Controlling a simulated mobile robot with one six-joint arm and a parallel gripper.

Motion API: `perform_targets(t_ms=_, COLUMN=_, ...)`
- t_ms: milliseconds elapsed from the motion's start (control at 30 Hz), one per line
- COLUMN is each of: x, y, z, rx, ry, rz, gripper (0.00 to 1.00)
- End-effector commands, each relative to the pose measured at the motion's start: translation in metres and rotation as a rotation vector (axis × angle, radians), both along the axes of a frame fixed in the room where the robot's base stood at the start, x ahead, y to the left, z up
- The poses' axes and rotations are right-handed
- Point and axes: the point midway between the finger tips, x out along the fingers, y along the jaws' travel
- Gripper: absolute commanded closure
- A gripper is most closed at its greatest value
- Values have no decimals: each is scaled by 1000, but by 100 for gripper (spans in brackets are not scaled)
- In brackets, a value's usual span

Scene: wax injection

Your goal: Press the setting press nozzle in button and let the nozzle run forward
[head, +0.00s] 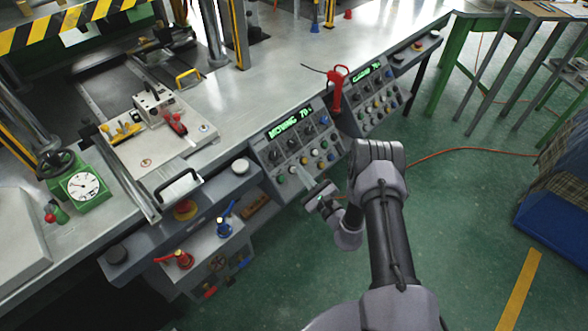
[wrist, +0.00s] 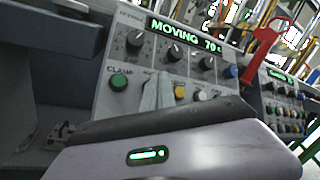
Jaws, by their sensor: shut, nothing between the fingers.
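The control panel (head: 297,140) is a grey sloped box on the front of the machine table. Its green display (head: 290,122) reads "MOVING 70". Below it are dark knobs and coloured buttons. In the wrist view, a green button (wrist: 119,82) labelled CLAMP sits left of my gripper (wrist: 160,88), and a yellow button (wrist: 180,93) sits just right of it. My gripper (head: 302,175) is shut and empty, its tips at the panel's lower button row. The fingers hide part of that row. I cannot tell whether they touch a button, nor read which one is nozzle in.
A second panel (head: 373,100) with a lit display stands to the right, with a red handle (head: 337,88) between the two. A grey ledge with an emergency button (head: 186,209) and red and blue valves lies left.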

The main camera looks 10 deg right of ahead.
Motion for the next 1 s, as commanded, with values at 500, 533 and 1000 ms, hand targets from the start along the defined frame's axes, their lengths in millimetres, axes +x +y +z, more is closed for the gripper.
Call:
perform_targets(t_ms=500, x=-29, y=-21, z=32, rx=1, ry=2, rz=-2, gripper=100)
perform_targets(t_ms=533, x=-30, y=-22, z=33, rx=1, ry=1, rz=-3, gripper=100)
perform_targets(t_ms=1000, x=-31, y=-22, z=32, rx=0, ry=0, rz=0, gripper=100)
